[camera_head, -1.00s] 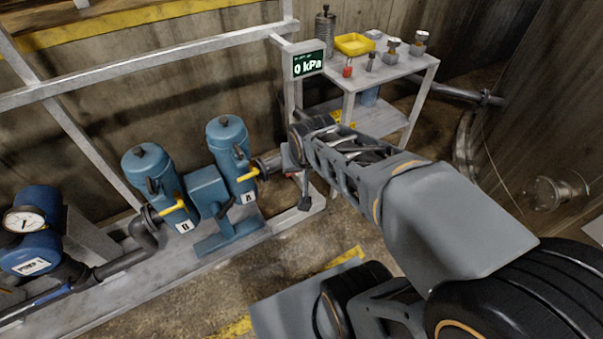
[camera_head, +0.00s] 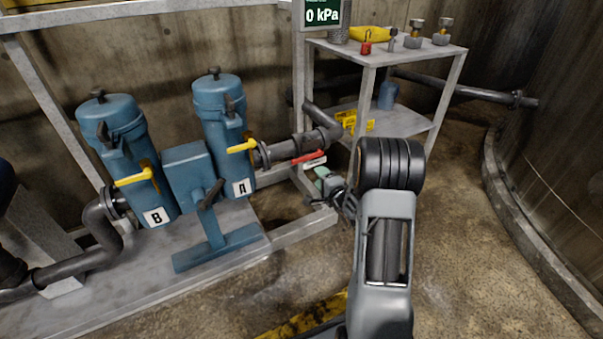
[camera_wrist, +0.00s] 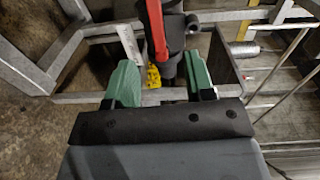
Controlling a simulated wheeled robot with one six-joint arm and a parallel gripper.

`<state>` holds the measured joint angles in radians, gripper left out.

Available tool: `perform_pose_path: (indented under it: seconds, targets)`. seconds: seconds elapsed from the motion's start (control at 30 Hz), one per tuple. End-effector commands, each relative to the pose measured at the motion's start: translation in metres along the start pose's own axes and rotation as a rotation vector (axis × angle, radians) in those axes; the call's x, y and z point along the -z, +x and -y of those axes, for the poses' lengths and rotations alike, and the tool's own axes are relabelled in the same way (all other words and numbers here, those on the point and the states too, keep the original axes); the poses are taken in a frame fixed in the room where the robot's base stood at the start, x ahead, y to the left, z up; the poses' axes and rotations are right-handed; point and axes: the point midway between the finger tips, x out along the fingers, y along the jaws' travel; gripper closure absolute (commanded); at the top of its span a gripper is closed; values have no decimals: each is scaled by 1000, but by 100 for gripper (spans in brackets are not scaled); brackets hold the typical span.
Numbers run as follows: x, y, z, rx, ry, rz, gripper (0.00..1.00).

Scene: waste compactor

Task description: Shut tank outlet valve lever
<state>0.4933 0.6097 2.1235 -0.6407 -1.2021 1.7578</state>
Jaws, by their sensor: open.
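A red lever (camera_head: 308,157) sits on the dark horizontal pipe (camera_head: 290,149) right of filter A, with a white tag just below it. I take it for the tank outlet valve lever; its tag is too small to read. It also shows in the wrist view (camera_wrist: 157,30), upright and ahead of the space between my fingers. My gripper (camera_head: 328,182) is just below and right of the lever in the head view. In the wrist view its green fingers (camera_wrist: 160,84) are spread apart with nothing held. The lever looks clear of both fingers.
Blue filters A (camera_head: 224,130) and B (camera_head: 128,150) carry yellow levers left of the red one. A grey frame rail (camera_head: 285,243) runs below. A metal shelf table (camera_head: 400,122) with small items stands behind my arm. The floor on the right is clear.

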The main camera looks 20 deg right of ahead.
Motion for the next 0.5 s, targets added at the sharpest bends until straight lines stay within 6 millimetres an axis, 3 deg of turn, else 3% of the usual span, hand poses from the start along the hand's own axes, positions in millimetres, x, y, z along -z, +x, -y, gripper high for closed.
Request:
perform_pose_path:
  seconds: [0.03, 0.23, 0.5]
  targets:
    - [1, 0, -10, 13, 21, 5, 51]
    - [0, 17, -15, 38, 53, 18, 51]
    - [-1, 68, -14, 38, 51, 18, 51]
